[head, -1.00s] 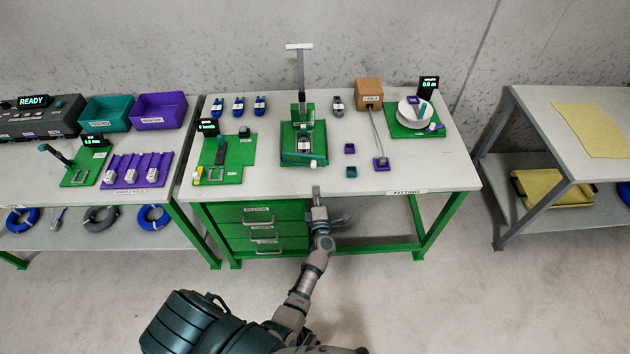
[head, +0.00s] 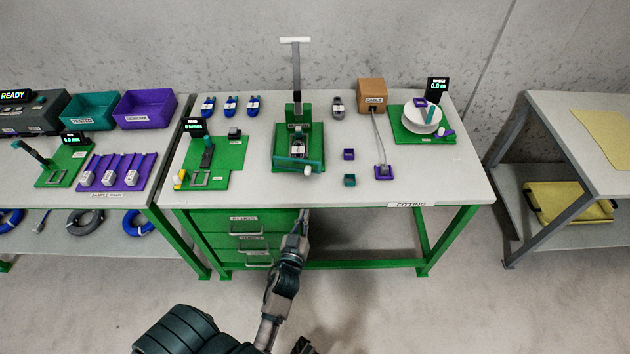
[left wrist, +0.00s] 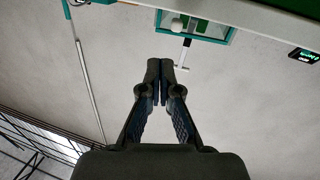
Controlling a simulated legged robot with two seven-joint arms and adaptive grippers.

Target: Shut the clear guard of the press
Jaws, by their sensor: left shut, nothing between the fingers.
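The press (head: 298,108) stands on a green base on the table, its grey lever upright with a white T-handle on top. Its clear guard (head: 290,164), framed in teal with a white knob (head: 307,170), sits low at the front of the press. A white-labelled part shows behind it; the guard's exact angle is hard to tell. The guard frame (left wrist: 218,30) and knob (left wrist: 178,24) also show in the left wrist view. My left gripper (head: 304,213) is shut and empty, in front of and below the table's front edge, apart from the guard.
The white table's front edge (head: 350,203) lies between my left gripper and the press. A green fixture (head: 212,160) stands left of the press; small purple and teal blocks (head: 349,154) and a cable box (head: 371,95) stand right. Green drawers (head: 245,222) are below.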

